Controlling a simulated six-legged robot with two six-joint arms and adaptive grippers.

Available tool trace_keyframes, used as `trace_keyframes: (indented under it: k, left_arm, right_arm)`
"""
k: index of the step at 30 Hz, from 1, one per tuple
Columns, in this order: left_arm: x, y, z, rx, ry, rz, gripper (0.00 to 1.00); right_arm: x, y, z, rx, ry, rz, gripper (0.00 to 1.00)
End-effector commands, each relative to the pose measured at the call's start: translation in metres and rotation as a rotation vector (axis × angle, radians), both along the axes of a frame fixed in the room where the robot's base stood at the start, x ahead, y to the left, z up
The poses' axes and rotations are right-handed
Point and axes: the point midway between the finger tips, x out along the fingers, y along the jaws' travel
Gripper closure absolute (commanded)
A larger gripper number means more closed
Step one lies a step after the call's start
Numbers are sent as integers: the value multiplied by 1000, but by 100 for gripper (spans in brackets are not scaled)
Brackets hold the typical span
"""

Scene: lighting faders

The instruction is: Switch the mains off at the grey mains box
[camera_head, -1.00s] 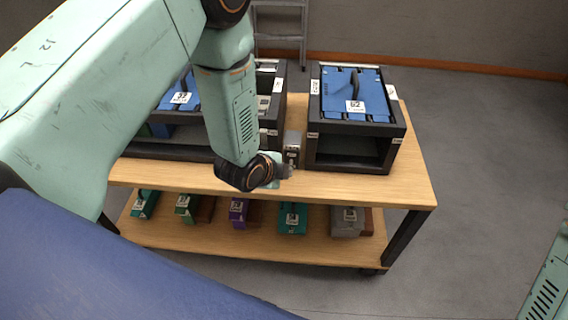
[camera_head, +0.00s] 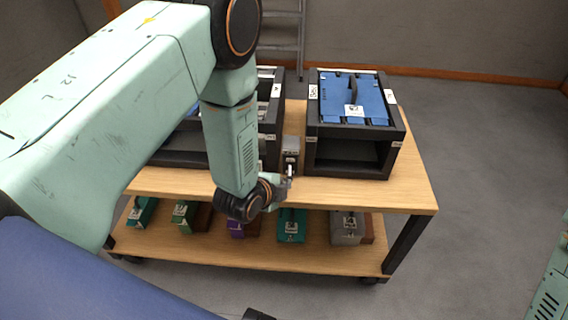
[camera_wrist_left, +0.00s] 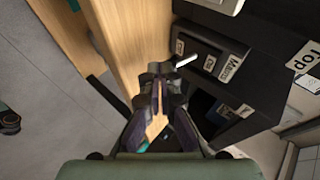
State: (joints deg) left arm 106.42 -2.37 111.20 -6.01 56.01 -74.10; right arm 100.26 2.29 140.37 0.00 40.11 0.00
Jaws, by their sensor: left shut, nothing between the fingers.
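The grey mains box (camera_head: 291,146) stands on the upper shelf between two dark racks. In the left wrist view it is a dark box with a "Mains" label (camera_wrist_left: 230,68). Its pale lever (camera_wrist_left: 187,60) sticks out from the face towards my fingers, and it also shows in the head view (camera_head: 290,168). My left gripper (camera_head: 284,186) is shut and empty, in front of and below the box at the shelf's front edge. In the left wrist view its fingertips (camera_wrist_left: 160,72) are close beside the lever's end; I cannot tell whether they touch. My right gripper is out of view.
The right rack (camera_head: 347,153) with a blue module (camera_head: 352,98) stands close to the box's right. My left arm partly hides the left rack (camera_head: 180,158). The lower shelf (camera_head: 335,256) holds several modules. Open floor (camera_head: 480,170) lies to the right.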

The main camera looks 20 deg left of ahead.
Motion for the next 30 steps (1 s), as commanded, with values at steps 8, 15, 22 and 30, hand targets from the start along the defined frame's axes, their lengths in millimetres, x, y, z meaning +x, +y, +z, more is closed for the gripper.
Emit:
trace_keyframes:
  k: [8,15,22,30]
  left_arm:
    - [0,0,3,0,-1,0,100]
    - [0,0,14,0,-1,0,100]
    - [0,0,18,0,0,0,100]
    - [0,0,17,0,0,0,100]
  right_arm:
    - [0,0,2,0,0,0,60]
    - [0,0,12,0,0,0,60]
    - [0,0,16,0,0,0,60]
    - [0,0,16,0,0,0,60]
